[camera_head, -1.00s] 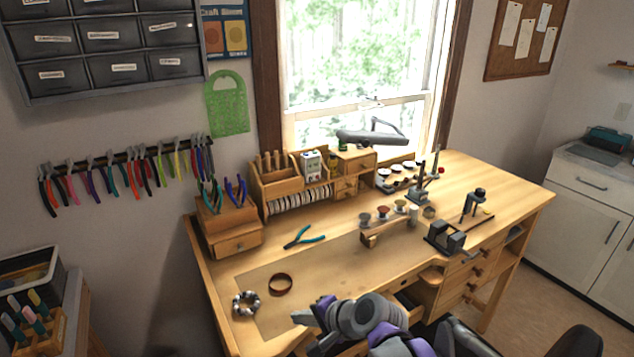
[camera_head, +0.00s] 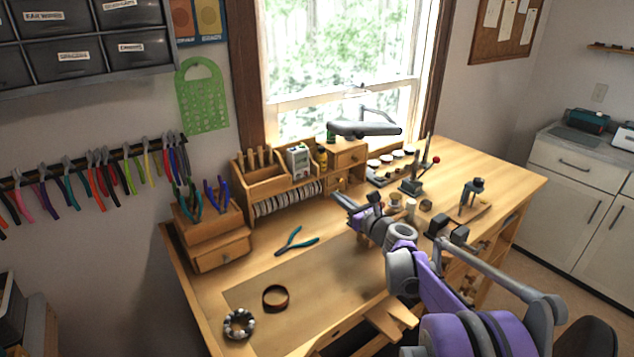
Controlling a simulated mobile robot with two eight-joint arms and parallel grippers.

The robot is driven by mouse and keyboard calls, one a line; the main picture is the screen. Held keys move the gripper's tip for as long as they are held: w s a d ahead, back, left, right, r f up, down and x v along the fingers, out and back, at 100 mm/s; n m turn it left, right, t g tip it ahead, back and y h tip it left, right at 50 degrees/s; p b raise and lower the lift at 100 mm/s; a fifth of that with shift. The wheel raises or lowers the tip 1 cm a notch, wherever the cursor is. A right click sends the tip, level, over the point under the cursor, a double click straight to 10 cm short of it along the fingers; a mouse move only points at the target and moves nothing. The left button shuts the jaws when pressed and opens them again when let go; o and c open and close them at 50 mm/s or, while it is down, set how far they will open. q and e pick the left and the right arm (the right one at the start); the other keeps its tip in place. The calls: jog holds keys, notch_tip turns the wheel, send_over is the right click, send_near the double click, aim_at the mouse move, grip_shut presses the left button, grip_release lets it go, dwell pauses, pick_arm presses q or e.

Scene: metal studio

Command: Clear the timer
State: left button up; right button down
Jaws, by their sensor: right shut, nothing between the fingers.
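The timer (camera_head: 298,162) appears to be the small upright white device with a green lower part and a dark display. It stands in the wooden organizer (camera_head: 262,178) at the back of the workbench, beneath the window. My right gripper (camera_head: 340,198) is above the bench, in front and to the right of the timer, apart from it. Its jaws are shut and empty, pointing toward the back of the bench. My right arm comes in from the lower right and hides part of the bench and the small stand behind it. My left gripper is not in view.
Teal-handled pliers (camera_head: 297,242), a brown ring (camera_head: 276,297) and a beaded bracelet (camera_head: 239,325) lie on the bench (camera_head: 345,270). A lamp head (camera_head: 362,129) hangs right of the timer. A pliers block (camera_head: 208,222) stands left of the organizer. The bench before the organizer is mostly clear.

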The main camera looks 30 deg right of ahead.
aim_at(306, 173)
jog(key=w, duration=0.4)
jog(key=w+p, duration=0.1)
jog(key=w, duration=0.4)
jog(key=w+p, duration=0.1)
jog(key=w, duration=0.4)
jog(key=shift+a+f, duration=0.15)
jog(key=shift+a, duration=0.2)
